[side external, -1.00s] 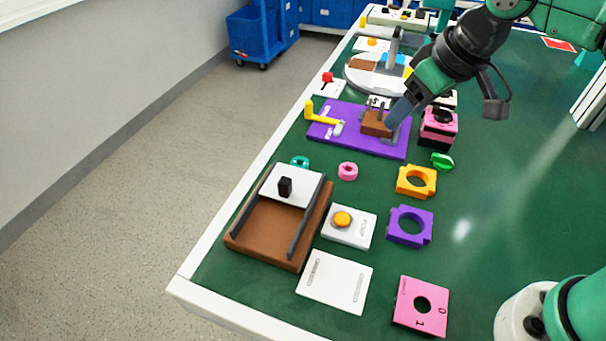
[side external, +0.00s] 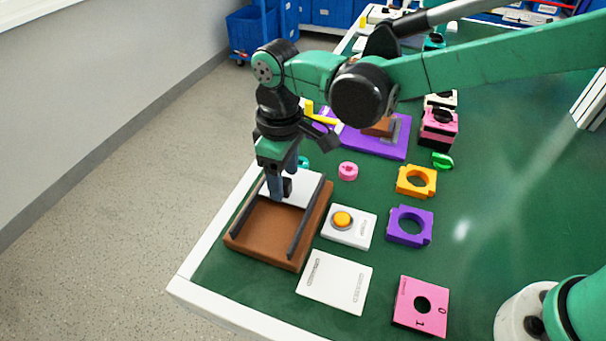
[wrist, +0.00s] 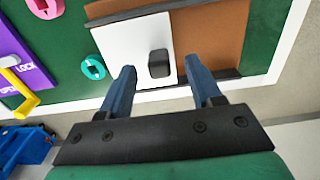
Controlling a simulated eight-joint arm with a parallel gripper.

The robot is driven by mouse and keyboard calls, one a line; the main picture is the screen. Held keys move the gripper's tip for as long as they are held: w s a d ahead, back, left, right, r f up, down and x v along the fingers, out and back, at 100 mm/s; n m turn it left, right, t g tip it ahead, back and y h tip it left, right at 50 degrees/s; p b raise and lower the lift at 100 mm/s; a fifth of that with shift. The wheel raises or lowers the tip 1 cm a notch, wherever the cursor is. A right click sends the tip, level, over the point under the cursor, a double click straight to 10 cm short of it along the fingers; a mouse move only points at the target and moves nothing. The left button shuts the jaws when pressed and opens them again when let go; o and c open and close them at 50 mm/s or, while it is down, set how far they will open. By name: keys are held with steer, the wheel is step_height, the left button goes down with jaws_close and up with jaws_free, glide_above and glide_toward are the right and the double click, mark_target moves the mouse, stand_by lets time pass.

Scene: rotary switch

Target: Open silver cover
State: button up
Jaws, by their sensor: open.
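The silver-white sliding cover (side external: 308,186) lies at the back end of a brown tray (side external: 262,232) with dark side rails; the tray's front part is bare. A black knob (side external: 288,187) stands on the cover. In the wrist view the cover (wrist: 128,42) carries the knob (wrist: 159,62), with bare brown tray (wrist: 213,35) to its right. My gripper (side external: 279,194) points down at the cover. In the wrist view my gripper (wrist: 161,72) is open, its blue fingertips on either side of the knob. I cannot tell whether they touch it.
A pink ring (side external: 348,171) and a teal ring (wrist: 94,67) lie nearby. The purple board (side external: 375,141) is behind. The table's white edge runs along the left.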

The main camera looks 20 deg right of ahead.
steer(key=shift+f, duration=0.75)
jaws_close()
stand_by(0.9)
